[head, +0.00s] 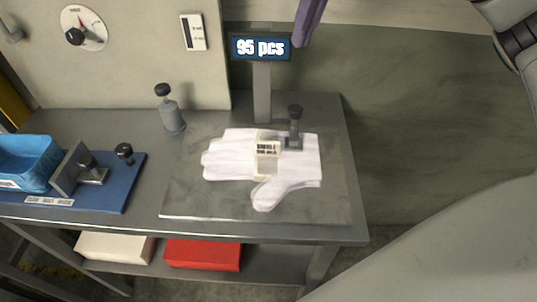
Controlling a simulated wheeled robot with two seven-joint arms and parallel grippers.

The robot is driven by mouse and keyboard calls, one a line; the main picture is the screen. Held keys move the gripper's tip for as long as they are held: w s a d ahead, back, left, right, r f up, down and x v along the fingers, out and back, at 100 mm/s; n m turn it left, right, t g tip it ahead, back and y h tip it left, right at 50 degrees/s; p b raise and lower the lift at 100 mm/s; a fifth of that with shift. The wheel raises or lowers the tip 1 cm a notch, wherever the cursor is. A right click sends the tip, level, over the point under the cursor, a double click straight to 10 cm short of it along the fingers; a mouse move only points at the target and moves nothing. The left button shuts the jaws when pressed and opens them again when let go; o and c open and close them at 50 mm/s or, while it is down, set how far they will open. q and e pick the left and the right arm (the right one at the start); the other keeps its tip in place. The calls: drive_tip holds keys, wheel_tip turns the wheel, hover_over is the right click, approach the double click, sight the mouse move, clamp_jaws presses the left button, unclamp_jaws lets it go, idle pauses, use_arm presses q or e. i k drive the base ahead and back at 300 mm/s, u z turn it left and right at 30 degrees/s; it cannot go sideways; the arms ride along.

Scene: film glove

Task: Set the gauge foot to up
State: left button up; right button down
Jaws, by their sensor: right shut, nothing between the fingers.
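No part is readably marked as the gauge foot. A black-knobbed post (294,124) stands upright over the white glove (232,160), its dark lower end at the glove. Whether it presses on the glove is unclear. A second black-knobbed post (170,108) stands on the bench behind the glove, to the left. My right gripper (305,38) shows as purple-grey fingers at the top edge, shut and empty, by the counter sign, apart from the posts. My left gripper is not in view.
A sign (261,48) reading "95 pcs" stands on a grey column behind the glove. A blue bin (25,160) is at the left. A dial (83,28) is on the panel. The bench front is clear.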

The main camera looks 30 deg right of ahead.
sight(293, 143)
drive_tip(key=k, duration=1)
